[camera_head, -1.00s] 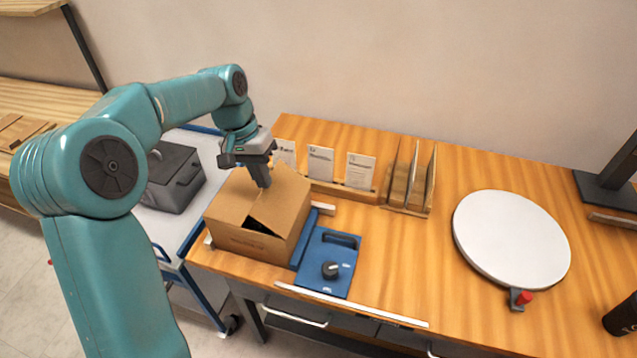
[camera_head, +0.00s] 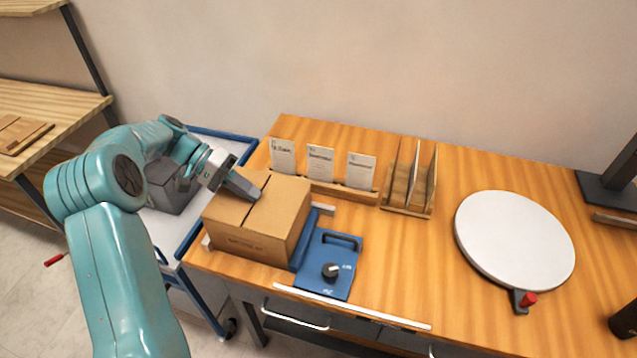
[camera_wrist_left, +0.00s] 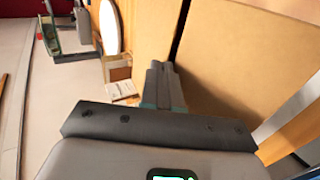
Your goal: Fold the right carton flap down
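The brown carton (camera_head: 252,245) stands at the left end of the wooden table, held against a blue fixture. Its right flap (camera_head: 283,206) lies about flat across the top, and the left flap (camera_head: 226,208) lies beside it with a thin seam between. My left gripper (camera_head: 245,189) is over the back part of the carton top, near the seam, with its fingers together. In the left wrist view its fingers (camera_wrist_left: 160,88) are shut with nothing between them, close to the cardboard (camera_wrist_left: 250,55) and a dark seam. Whether they touch it is unclear. My right gripper is out of view.
The blue fixture (camera_head: 324,262) with a black knob (camera_head: 331,271) sits right of the carton. A card holder (camera_head: 340,190) and a wooden rack (camera_head: 408,190) stand behind. A white round plate (camera_head: 514,240) lies further right. A cart (camera_head: 203,150) is at the left.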

